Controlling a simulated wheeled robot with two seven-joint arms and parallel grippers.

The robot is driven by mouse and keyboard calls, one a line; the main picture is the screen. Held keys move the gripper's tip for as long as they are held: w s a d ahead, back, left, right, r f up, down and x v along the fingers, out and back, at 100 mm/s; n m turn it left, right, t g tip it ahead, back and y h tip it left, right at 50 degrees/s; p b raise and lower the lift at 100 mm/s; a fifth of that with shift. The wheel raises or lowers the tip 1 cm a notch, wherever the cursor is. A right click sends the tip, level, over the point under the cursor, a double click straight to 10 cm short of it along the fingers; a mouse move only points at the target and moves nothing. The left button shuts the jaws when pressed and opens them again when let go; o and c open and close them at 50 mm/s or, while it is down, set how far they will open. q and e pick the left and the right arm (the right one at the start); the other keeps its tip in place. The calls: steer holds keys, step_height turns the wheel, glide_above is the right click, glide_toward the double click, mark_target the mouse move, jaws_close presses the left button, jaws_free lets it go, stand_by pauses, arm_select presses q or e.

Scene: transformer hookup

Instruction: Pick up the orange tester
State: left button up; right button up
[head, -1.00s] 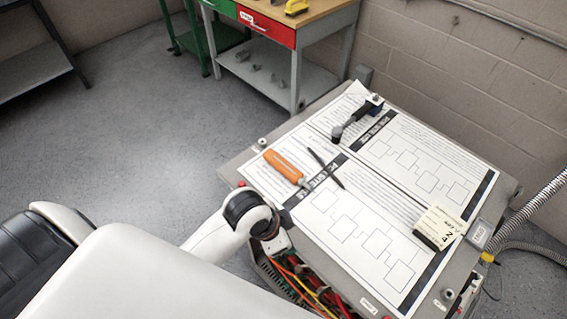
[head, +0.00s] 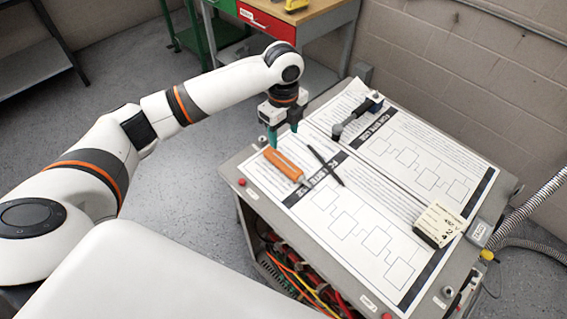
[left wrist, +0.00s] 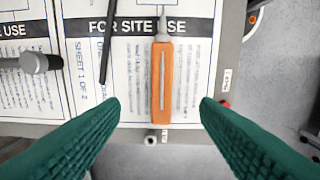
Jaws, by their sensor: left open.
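The orange tester (head: 284,165) lies flat on the printed sheets near the left edge of the cabinet top, with a thin metal tip. In the left wrist view the tester (left wrist: 161,85) lies upright in the picture, between and beyond the two green fingertips. My left gripper (head: 282,135) is open and empty, just above the tester's handle end, apart from it. Its fingers (left wrist: 160,110) are spread wide on both sides of the handle. My right gripper is not in view.
A black pen (head: 326,166) lies close beside the tester. A dark-handled tool (head: 355,118) lies farther back, and a cream block (head: 438,226) sits at the right. Colored cables (head: 300,280) show inside the cabinet below. A workbench (head: 325,20) stands behind.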

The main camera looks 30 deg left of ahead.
arm_select(q)
steer(key=p, duration=0.2)
glide_above(282, 160)
steer(key=f, duration=0.5)
steer(key=shift+w+a+f, duration=0.15)
steer(key=shift+w+f, duration=0.1)
steer(key=shift+f, duration=0.15)
steer(key=f, duration=0.1)
steer(key=f+p, duration=0.1)
steer(key=f, duration=0.3)
steer(key=shift+s+p, duration=0.25)
steer(key=shift+p, duration=0.05)
steer(key=shift+f, duration=0.2)
steer(key=c, duration=1.1)
